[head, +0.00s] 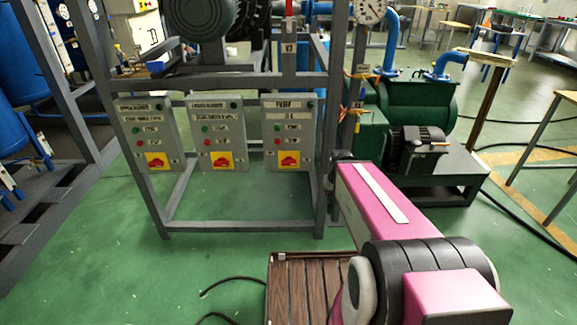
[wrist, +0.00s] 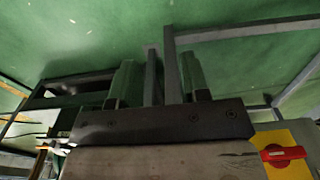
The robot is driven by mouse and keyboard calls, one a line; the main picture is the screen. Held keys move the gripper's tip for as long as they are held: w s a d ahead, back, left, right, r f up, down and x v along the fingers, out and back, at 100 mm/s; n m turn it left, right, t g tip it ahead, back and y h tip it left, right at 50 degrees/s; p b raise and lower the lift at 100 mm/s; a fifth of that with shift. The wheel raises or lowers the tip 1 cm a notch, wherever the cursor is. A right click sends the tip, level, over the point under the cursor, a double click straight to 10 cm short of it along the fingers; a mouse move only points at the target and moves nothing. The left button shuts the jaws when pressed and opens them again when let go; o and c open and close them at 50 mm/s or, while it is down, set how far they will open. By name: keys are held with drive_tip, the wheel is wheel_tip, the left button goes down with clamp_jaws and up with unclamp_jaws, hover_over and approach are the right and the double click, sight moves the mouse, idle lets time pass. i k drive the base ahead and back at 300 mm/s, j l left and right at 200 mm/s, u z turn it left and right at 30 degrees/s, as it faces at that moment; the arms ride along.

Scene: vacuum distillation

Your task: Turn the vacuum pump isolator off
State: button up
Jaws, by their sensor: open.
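Three grey control boxes hang in a row on the frame in the head view. Each has a red rotary isolator on a yellow plate: the left isolator (head: 157,160), the middle isolator (head: 221,160) and the right isolator (head: 289,160). The right box (head: 289,125) has a label that seems to read "PUMP"; the other labels are hard to read. In the wrist view, one red isolator handle (wrist: 284,153) lies roughly crosswise on its yellow plate at the lower right. My gripper (wrist: 158,84) is open and empty, apart from that handle. My arm hides it in the head view.
A grey metal frame (head: 250,228) surrounds the boxes, with an upright post beside the right box. A green pump (head: 415,105) with blue pipes stands at the right. A brown slatted surface (head: 308,285) is low in front. Green floor (head: 90,250) is clear at the left.

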sight(290, 160)
drive_tip(key=k+j+z, duration=0.1)
drive_tip(key=j+z, duration=0.25)
drive_tip(key=k+j+z, duration=0.1)
drive_tip(key=z, duration=0.25)
drive_tip(key=k+j+z, duration=0.15)
drive_tip(key=j+z, duration=0.2)
